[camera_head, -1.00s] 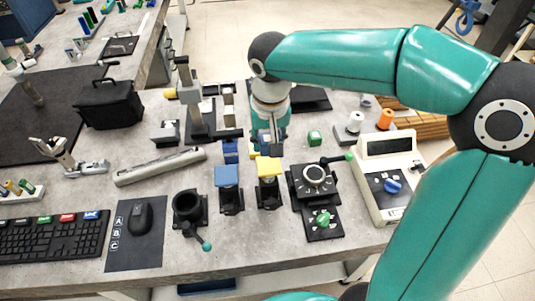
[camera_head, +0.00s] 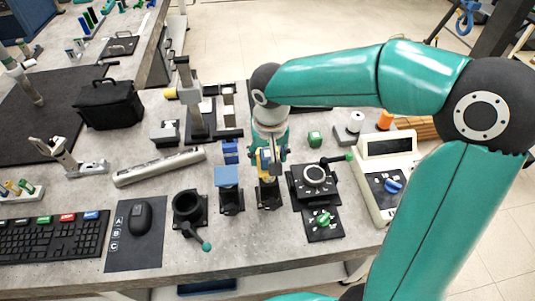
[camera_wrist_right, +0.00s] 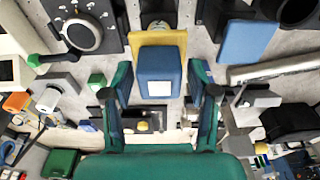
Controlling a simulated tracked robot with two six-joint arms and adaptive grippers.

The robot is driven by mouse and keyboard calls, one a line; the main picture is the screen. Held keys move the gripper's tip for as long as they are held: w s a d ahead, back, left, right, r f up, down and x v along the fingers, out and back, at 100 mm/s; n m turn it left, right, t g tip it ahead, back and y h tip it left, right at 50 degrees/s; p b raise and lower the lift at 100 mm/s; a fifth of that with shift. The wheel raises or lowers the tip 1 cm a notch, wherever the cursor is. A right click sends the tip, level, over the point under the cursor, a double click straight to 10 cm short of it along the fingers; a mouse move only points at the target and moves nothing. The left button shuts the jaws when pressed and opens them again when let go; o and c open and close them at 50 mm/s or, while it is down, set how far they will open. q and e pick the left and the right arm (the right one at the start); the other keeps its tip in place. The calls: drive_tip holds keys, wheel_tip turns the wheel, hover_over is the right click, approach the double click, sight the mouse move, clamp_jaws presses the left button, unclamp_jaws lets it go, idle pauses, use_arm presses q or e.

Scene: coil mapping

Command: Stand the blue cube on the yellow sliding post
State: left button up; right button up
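The blue cube (camera_wrist_right: 161,68), with a white square on one face, sits between the fingers of my right gripper (camera_wrist_right: 161,78) in the right wrist view. I cannot tell whether the cube touches the post. My left gripper is not in view.
A blue-topped post (camera_head: 227,177) stands close on the left, with another blue piece (camera_head: 230,148) behind it. A black dial unit (camera_head: 314,178) stands close on the right. A green cube (camera_head: 314,139) lies behind the dial. A black round holder (camera_head: 188,207) is farther left.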

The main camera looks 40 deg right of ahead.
sight(270, 159)
drive_tip(key=shift+r, duration=0.1)
wheel_tip(270, 159, up, 12)
drive_tip(key=s, duration=0.1)
drive_tip(key=shift+s+a, duration=0.3)
drive_tip(key=shift+a, duration=0.1)
idle(0.7)
